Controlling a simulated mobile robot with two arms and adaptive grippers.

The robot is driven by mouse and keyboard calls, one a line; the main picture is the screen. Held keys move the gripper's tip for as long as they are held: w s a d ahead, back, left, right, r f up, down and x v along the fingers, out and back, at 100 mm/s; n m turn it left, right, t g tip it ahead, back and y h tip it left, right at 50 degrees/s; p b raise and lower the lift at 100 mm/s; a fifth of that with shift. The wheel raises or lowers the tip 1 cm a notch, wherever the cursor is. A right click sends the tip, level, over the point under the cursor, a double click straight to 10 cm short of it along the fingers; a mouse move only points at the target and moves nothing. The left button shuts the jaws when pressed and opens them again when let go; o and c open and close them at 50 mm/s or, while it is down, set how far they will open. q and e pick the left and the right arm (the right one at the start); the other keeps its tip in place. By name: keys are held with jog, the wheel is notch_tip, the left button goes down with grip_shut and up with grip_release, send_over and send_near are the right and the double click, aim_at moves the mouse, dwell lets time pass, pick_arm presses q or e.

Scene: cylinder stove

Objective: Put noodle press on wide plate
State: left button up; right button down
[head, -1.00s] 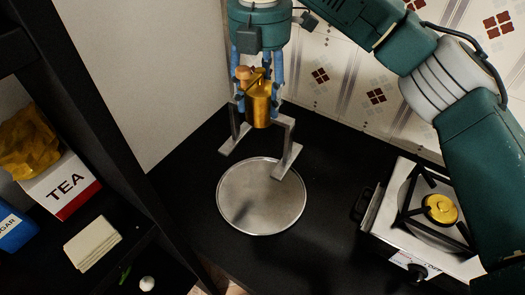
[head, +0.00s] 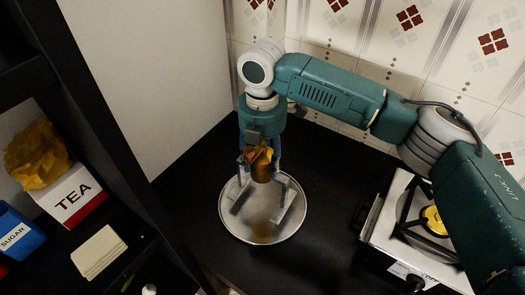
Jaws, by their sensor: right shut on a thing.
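The noodle press (head: 261,172) is a small brass-coloured cylinder with a brown, wood-like part at its top. My right gripper (head: 262,160) is shut on it and points down from above. Grey L-shaped metal pieces extend below on both sides of the press, over the plate. The wide plate (head: 264,236) is a round, flat grey metal disc with a thin raised rim on the black counter. The press is over the plate, with a brass-toned reflection below it; I cannot tell whether anything touches the plate. My left gripper is not in view.
A stove (head: 410,245) with a black pan support stands to the right on the black counter (head: 325,215). At left, a dark shelf holds a tea box (head: 75,196), a blue sugar packet (head: 18,236) and a cream block (head: 99,252). Walls close the back.

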jog(key=shift+f+p, duration=0.35)
jog(key=shift+f, duration=1.55)
jog(key=c, duration=0.9)
grip_release()
jog(key=shift+s+f, duration=0.1)
jog(key=shift+f, duration=0.1)
notch_tip(320, 180, up, 11)
jog(key=b, duration=0.2)
jog(key=shift+b, duration=0.35)
jog(key=shift+r, duration=0.6)
